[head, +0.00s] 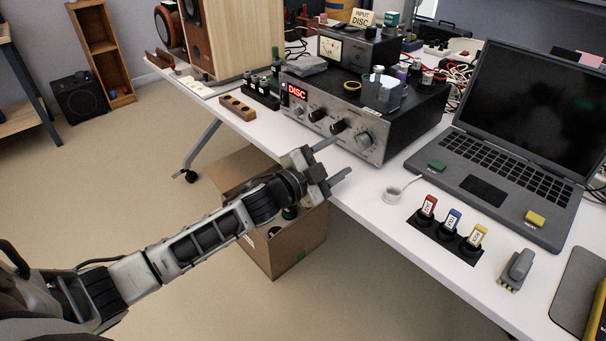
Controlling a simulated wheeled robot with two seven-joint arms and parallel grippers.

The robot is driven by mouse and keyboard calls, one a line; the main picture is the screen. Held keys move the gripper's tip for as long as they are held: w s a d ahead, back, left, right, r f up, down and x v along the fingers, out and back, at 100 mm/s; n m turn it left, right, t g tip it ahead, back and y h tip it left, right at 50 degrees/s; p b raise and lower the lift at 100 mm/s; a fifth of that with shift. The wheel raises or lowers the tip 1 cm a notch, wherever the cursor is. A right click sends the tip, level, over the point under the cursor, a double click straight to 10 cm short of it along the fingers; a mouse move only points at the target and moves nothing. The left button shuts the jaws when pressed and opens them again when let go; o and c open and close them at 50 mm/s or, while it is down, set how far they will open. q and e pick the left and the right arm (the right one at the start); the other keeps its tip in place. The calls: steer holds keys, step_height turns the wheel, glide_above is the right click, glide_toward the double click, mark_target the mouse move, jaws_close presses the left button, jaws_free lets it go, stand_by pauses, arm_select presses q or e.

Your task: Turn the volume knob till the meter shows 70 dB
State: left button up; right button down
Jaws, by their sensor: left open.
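The amplifier (366,110), a black box with a silver front, stands on the white table. Its red display reads DISC. Which one is the volume knob I cannot read. My right gripper is out of view.
A laptop (519,110) stands right of the amplifier. A black holder with red, blue and yellow labelled pieces (447,226) and a grey connector (516,267) lie near the front edge. An open cardboard box (296,245) is below my left arm.

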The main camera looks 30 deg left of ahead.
arm_select(q)
steer(key=v, duration=1)
steer(key=shift+s, duration=0.2)
steer(key=s+d+f+n+g+y+p, duration=0.1)
steer(key=s+d+f+n+g+p, duration=0.2)
steer(key=s+d+n, duration=0.2)
steer(key=s+d+f+n+g+y+p, duration=0.1)
steer(key=s+d+f+n+g+p, duration=0.2)
steer(key=s, duration=0.9)
steer(key=d+f+n+p, duration=0.1)
steer(key=d+n, duration=0.1)
steer(key=n, duration=0.1)
steer(key=shift+s+d+n+y, duration=0.25)
steer(key=shift+d+n+y, duration=0.1)
steer(key=shift+n+y, duration=0.05)
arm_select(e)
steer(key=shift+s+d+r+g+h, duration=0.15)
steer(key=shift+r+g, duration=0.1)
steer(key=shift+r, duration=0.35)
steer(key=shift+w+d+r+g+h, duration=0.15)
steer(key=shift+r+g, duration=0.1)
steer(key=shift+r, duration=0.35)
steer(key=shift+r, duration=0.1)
